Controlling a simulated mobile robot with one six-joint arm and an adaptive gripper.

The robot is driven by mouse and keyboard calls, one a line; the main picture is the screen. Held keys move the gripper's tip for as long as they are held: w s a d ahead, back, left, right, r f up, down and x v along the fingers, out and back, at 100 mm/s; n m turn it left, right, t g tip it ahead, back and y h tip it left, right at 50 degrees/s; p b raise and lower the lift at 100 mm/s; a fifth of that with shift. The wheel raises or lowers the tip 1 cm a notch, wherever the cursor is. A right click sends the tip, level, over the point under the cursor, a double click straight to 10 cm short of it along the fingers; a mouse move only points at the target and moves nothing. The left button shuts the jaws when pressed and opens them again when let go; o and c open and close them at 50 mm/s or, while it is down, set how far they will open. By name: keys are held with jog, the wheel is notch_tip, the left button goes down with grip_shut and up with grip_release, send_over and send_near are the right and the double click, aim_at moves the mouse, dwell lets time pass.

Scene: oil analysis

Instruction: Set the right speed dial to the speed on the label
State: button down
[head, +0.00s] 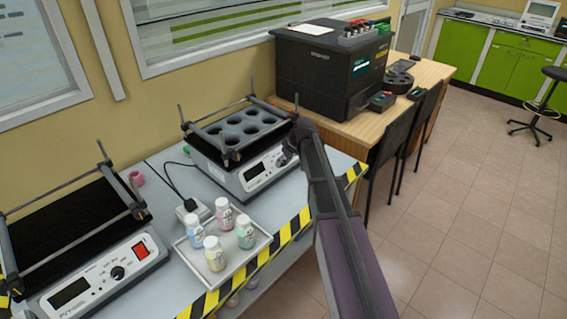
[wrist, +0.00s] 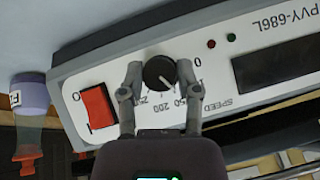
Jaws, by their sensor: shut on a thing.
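The right shaker (head: 250,165) has a rack with round holes on top, and a display and controls on its front. My gripper (head: 289,152) is at that front panel. In the wrist view, upside down, its black speed dial (wrist: 160,71) sits between my two fingertips (wrist: 160,82), which are shut on its sides. The dial's white mark points down and right in the picture, towards numbers partly hidden by a finger. A red switch (wrist: 98,106) and a dark display (wrist: 275,65) flank the dial. I cannot read a speed on any label.
A tray (head: 183,245) of several small labelled bottles stands left of the right shaker. The left shaker (head: 105,275) is further left, with a power adapter (head: 193,211) between. A black machine (head: 325,75) stands on the wooden desk behind.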

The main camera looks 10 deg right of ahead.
jog(key=shift+m+g+y, duration=0.3)
jog(key=shift+m+y, duration=0.3)
jog(key=shift+m, duration=0.1)
jog(key=shift+c, duration=1.6)
grip_release()
